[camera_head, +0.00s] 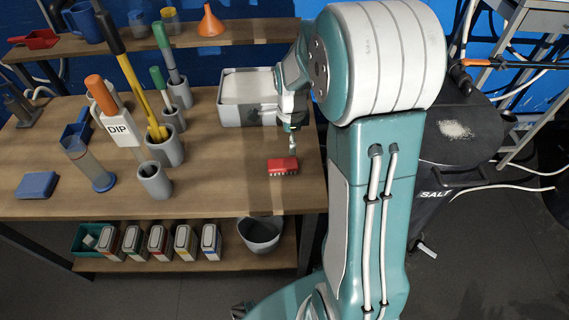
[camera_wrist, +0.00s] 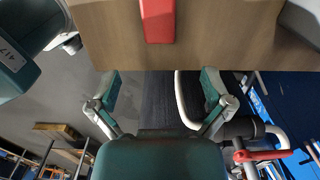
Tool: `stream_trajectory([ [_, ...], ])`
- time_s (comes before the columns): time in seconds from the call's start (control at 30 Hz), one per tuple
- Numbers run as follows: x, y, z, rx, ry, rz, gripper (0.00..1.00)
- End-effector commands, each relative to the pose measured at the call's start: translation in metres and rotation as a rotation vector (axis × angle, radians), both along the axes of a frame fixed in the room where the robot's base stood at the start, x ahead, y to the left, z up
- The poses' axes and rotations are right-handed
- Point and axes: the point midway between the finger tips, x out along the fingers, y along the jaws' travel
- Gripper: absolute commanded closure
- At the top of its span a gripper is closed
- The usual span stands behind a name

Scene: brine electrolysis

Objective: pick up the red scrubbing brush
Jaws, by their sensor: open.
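The red scrubbing brush (camera_head: 283,166) lies on the wooden bench top near its right end, with its pale bristles facing the front edge. In the wrist view the red brush (camera_wrist: 157,20) shows at the top, cut off by the picture edge, on the bench top. My gripper (camera_head: 293,140) is above and just behind the brush in the head view, partly hidden by my arm. In the wrist view my gripper (camera_wrist: 160,88) has its two fingers spread wide with nothing between them. The brush is apart from the fingers.
A grey-white tray (camera_head: 231,114) stands behind the brush. Grey holders (camera_head: 155,182) with tools stand to the left, beside a measuring cylinder (camera_head: 98,172). The bench (camera_head: 225,195) is bare around the brush. A black salt bin (camera_head: 440,150) stands to the right.

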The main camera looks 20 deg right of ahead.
Motion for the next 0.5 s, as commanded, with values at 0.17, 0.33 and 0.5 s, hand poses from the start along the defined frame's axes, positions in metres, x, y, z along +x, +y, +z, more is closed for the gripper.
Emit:
stream_trajectory([
  [0.17,-0.001,0.003,-0.03,0.0,0.006,0.0,0.0],
  [0.33,0.0,0.001,-0.05,0.001,0.004,0.001,0.0],
  [0.5,0.0,-0.001,-0.066,0.004,0.004,0.0,0.0],
])
